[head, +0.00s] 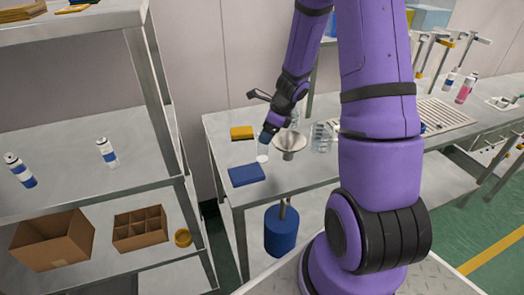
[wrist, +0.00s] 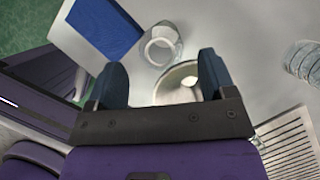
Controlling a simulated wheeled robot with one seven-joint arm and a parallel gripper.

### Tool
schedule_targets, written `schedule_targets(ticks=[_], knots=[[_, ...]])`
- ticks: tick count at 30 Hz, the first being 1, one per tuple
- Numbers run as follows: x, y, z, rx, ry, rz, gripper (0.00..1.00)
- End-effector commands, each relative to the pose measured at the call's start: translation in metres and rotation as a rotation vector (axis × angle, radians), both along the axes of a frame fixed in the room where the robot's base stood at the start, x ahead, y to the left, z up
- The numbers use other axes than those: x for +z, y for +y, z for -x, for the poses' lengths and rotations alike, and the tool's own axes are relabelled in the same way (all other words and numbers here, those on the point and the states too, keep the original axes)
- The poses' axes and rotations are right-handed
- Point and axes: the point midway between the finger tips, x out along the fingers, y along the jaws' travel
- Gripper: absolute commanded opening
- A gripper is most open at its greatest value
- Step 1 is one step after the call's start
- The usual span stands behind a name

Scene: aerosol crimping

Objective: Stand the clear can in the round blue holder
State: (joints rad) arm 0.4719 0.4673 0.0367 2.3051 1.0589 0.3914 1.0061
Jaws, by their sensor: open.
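A clear can (wrist: 160,48) with a pale round rim shows in the wrist view, just beyond my fingertips. In the head view, a small pale piece (head: 262,158) just below my gripper (head: 266,140) looks like part of this can. My gripper (wrist: 163,78) is open, with nothing clearly between its fingers. More clear vessels (head: 321,137) stand to the right on the table, and they show at the right of the wrist view (wrist: 304,62). I cannot make out a round blue holder on the table; it may be hidden behind my arm.
A metal funnel (head: 289,143) stands close right of my gripper. A blue drum (head: 281,232) is below. A shelf (head: 70,195) with bottles and boxes is left.

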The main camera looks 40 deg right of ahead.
Motion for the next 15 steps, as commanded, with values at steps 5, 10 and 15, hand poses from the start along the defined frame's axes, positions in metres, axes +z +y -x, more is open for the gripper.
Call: schedule_targets(ticks=[5, 10, 15], knots=[[-0.013, 0.002, -0.004, 0.0, 0.001, -0.002, 0.77], [-0.033, 0.007, -0.011, 0.0, 0.002, -0.002, 0.77], [-0.046, 0.01, -0.015, 0.001, 0.0, 0.0, 0.77]])
